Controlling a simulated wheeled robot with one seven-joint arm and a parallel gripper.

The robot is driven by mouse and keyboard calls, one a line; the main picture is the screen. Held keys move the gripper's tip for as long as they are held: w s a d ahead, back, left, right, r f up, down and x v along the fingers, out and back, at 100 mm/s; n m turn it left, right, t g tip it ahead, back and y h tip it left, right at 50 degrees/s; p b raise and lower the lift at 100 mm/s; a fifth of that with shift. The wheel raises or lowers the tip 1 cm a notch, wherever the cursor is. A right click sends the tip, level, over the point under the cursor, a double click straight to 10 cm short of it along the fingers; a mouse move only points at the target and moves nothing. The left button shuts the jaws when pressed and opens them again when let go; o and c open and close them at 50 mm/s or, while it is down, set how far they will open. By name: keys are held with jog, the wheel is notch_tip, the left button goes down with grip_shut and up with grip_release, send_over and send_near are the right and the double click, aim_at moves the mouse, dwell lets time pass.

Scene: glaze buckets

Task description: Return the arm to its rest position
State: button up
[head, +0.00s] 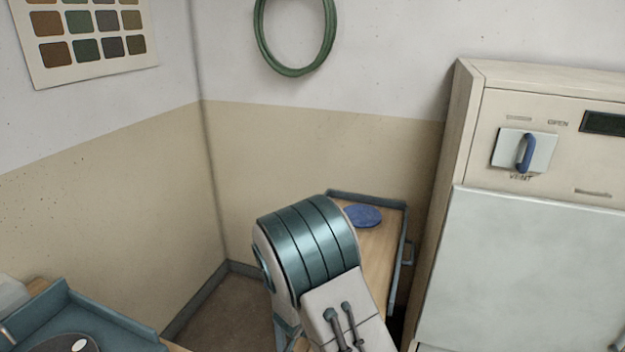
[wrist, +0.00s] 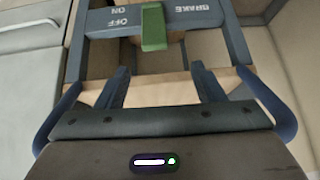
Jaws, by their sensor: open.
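My arm (head: 308,250) rises in the lower middle of the head view, in front of a wooden-topped cart. My gripper (wrist: 162,78) shows in the wrist view with its two dark fingers wide apart and nothing between them. Beyond the fingertips is a blue-grey bar marked OFF, ON and BRAKE (wrist: 200,17), with a green lever (wrist: 153,27) at its middle. I cannot tell how far the fingers are from it. The gripper is hidden in the head view.
The cart (head: 377,250) with a blue disc (head: 362,215) stands against the back wall. A pale kiln-like cabinet (head: 530,265) with a blue vent handle (head: 524,153) closes off the right. A blue-edged surface (head: 85,312) is at lower left. Bare floor (head: 222,305) shows between.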

jog(key=s+d+r+n+g+y, duration=0.1)
jog(key=s+r+y, duration=0.25)
jog(key=r, duration=0.45)
jog(key=s+d+r+n+g+y, duration=0.15)
jog(key=s+r, duration=0.25)
jog(key=r, duration=0.4)
jog(key=s+d+r+h, duration=0.1)
jog(key=s+d+r, duration=0.1)
jog(key=s+d, duration=0.2)
jog(key=s+d+r+g+h, duration=0.1)
jog(key=s+d+r, duration=0.2)
jog(key=s, duration=0.5)
jog(key=s+d+r+n+h, duration=0.1)
jog(key=s+d+r, duration=0.2)
jog(key=s+d, duration=0.3)
jog(key=shift+r, duration=0.25)
